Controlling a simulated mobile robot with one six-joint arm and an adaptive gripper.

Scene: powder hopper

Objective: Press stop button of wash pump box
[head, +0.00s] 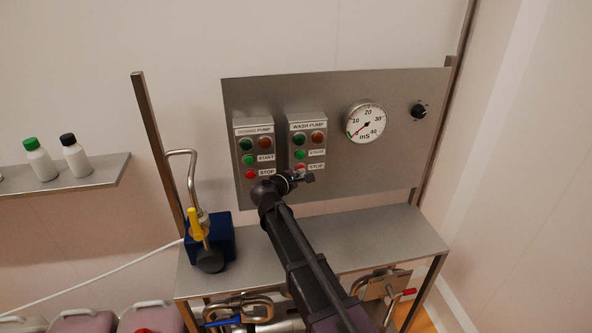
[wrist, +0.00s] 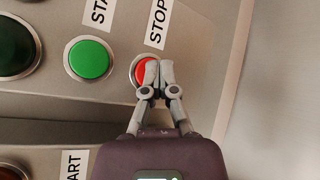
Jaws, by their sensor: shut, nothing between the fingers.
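The wash pump box (head: 307,136) is a grey box on the steel panel, with lamps on top, a green start button (head: 300,155) and a red stop button (head: 300,167) below it. In the wrist view the red stop button (wrist: 146,71) is partly hidden behind my gripper (wrist: 153,68). My gripper is shut and empty, its fingertips over the right part of the button. I cannot tell whether they touch it. The green start button (wrist: 90,59) is to the left of the fingers. In the head view my gripper (head: 300,177) is at the lower end of the box.
A similar pump box (head: 254,149) is mounted to the left. A gauge (head: 366,122) and a black knob (head: 418,111) are to the right. Below is a steel shelf (head: 370,240) with a blue block and bent pipe (head: 190,165) at its left. Bottles (head: 76,155) stand far left.

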